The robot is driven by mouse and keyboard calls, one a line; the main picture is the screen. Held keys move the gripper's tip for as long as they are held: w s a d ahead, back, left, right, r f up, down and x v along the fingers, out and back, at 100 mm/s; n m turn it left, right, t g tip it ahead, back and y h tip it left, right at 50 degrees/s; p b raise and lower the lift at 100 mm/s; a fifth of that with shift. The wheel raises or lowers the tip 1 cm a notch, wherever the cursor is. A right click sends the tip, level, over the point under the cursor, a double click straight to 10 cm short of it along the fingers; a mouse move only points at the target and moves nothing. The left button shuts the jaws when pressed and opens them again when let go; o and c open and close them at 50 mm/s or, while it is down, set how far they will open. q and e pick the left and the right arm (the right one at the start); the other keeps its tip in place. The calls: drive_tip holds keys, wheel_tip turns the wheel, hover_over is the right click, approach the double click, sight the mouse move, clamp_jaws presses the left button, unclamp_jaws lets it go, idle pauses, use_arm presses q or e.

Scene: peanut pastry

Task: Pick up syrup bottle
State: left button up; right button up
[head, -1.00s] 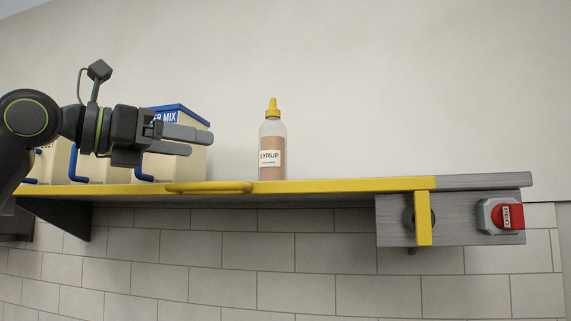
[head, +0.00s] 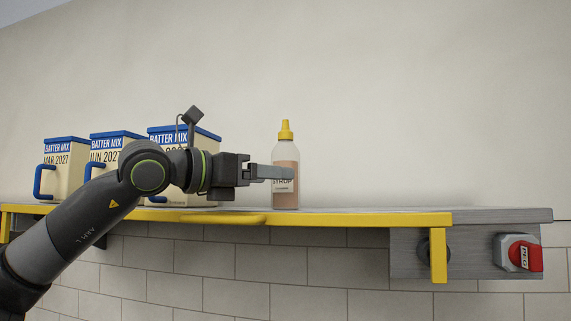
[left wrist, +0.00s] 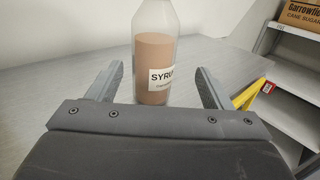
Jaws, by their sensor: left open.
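The syrup bottle (head: 286,186) stands upright on the shelf in the head view. It is clear with a brown filling, a yellow cap and a white label. My left gripper (head: 280,173) reaches in from the left at the height of the label, and its finger overlaps the bottle in that view. In the left wrist view the syrup bottle (left wrist: 155,65) stands between and ahead of the two spread fingers of my left gripper (left wrist: 158,80), with a gap on each side. Its cap is out of that view. My right gripper is not in view.
Several batter mix boxes (head: 64,172) with blue lids and handles stand on the left of the shelf (head: 400,215). The shelf has a yellow front edge. A red switch (head: 524,256) is mounted at the right. The shelf is clear right of the bottle.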

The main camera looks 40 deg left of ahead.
use_arm(q)
drive_tip(key=w+p, duration=0.1)
drive_tip(key=w, duration=0.1)
drive_tip(key=w+p, duration=0.1)
drive_tip(key=p, duration=0.1)
drive_tip(key=shift+w+a+r, duration=0.1)
drive_tip(key=shift+w+r, duration=0.1)
drive_tip(key=shift+w, duration=0.2)
drive_tip(key=shift+w+f+p, duration=0.2)
drive_tip(key=shift+w+p, duration=0.55)
drive_tip(key=shift+p, duration=0.1)
drive_tip(key=shift+d, duration=0.2)
drive_tip(key=shift+c, duration=0.4)
drive_tip(key=c, duration=1.1)
drive_tip(key=shift+r, duration=0.15)
